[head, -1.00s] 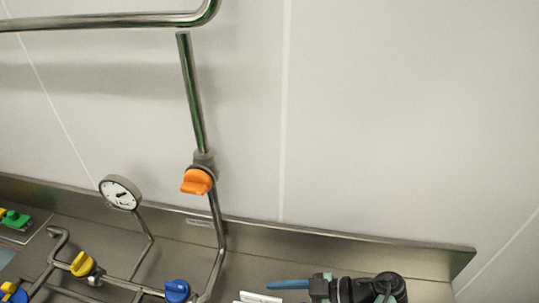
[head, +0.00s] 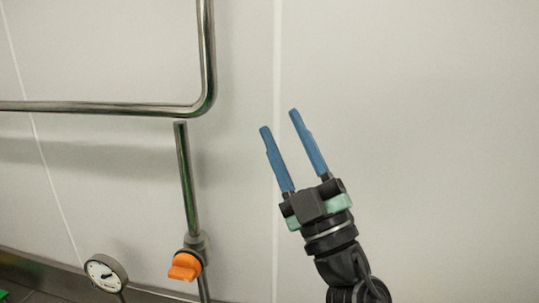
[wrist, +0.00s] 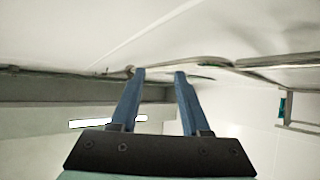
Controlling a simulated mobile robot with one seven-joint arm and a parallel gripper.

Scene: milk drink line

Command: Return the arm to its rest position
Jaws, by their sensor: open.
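My gripper (head: 280,118) is raised in front of the pale wall panels in the head view, its two blue fingers pointing up and slightly left. The fingers are apart with nothing between them. In the wrist view my gripper (wrist: 157,74) also shows open and empty. My black arm links come up from the bottom right of the head view. The gripper is to the right of the steel pipe and seems to touch nothing.
A steel pipe (head: 187,175) with an orange valve handle (head: 184,266) stands left of my gripper. A bent pipe (head: 100,107) runs above it. A round gauge (head: 104,273) is at the lower left. The wall area to the right is clear.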

